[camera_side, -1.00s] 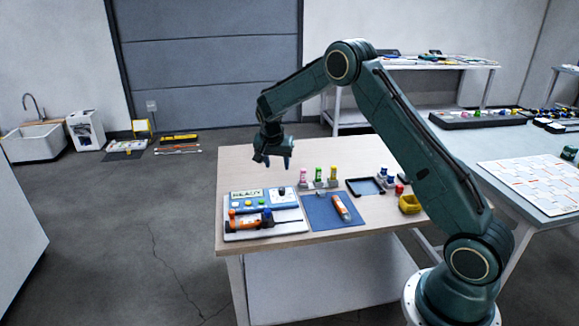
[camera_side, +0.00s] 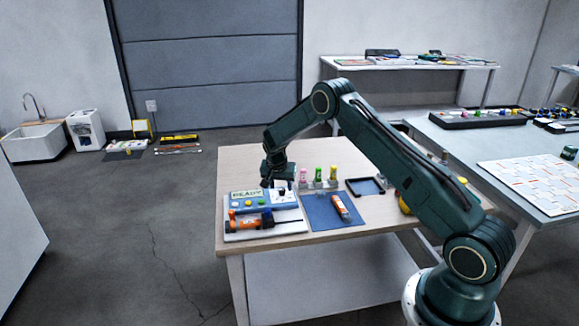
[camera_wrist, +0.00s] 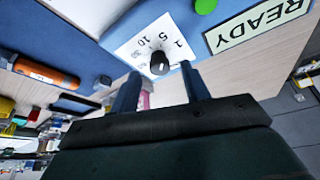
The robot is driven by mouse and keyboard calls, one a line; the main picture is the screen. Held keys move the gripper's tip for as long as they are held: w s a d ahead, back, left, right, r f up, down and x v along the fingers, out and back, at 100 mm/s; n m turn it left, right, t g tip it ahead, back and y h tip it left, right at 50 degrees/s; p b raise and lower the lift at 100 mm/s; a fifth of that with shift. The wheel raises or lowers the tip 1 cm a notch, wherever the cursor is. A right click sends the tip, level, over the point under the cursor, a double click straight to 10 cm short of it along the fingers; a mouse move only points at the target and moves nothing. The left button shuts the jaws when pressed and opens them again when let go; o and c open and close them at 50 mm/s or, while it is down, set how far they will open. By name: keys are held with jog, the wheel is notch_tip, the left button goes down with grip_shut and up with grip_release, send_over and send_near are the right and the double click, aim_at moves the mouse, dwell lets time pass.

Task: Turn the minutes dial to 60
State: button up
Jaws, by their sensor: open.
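The minutes dial is a black knob (camera_wrist: 160,63) on a white printed plate (camera_wrist: 146,42) on a blue panel. The numbers 1, 5 and 10 read clearly on the plate; smaller marks beyond 10 are blurred. In the side view the knob (camera_side: 282,191) sits at the right end of the blue control box (camera_side: 262,202). My gripper (camera_wrist: 163,88) is open, with its fingers on either side of the knob's line in the wrist view. In the side view my gripper (camera_side: 277,182) is low over the box. Whether a finger touches the knob cannot be told.
A READY sign (camera_side: 246,195) and a green button (camera_wrist: 205,6) are beside the dial. An orange tool (camera_side: 250,222) lies in front of the box. Pink, green and yellow-topped vials (camera_side: 318,174) stand just right.

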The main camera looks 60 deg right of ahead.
jog(key=shift+w+d+f, duration=0.1)
jog(key=shift+d+f, duration=0.15)
jog(key=shift+f, duration=0.25)
jog(key=shift+c, duration=0.5)
jog(key=c, duration=0.9)
